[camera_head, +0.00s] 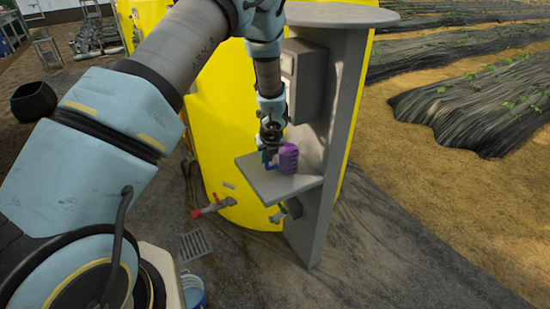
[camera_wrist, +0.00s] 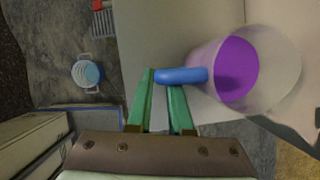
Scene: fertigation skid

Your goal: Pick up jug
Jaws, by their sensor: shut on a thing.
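The jug (camera_head: 289,158) is a small ribbed vessel that looks purple, at the grey shelf (camera_head: 262,186) on the yellow tank's stand. In the wrist view the jug (camera_wrist: 268,68) is seen from above, with a pale translucent wall, purple contents and a blue handle (camera_wrist: 182,76) pointing left. My gripper (camera_head: 268,160) reaches down over the shelf. In the wrist view its green fingers (camera_wrist: 163,90) come up to the handle, one on each side of its left part, and are shut on it. I cannot tell whether the jug's base touches the shelf.
A red-handled valve (camera_head: 210,207) sticks out below. A bucket (camera_head: 193,290) stands on the ground.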

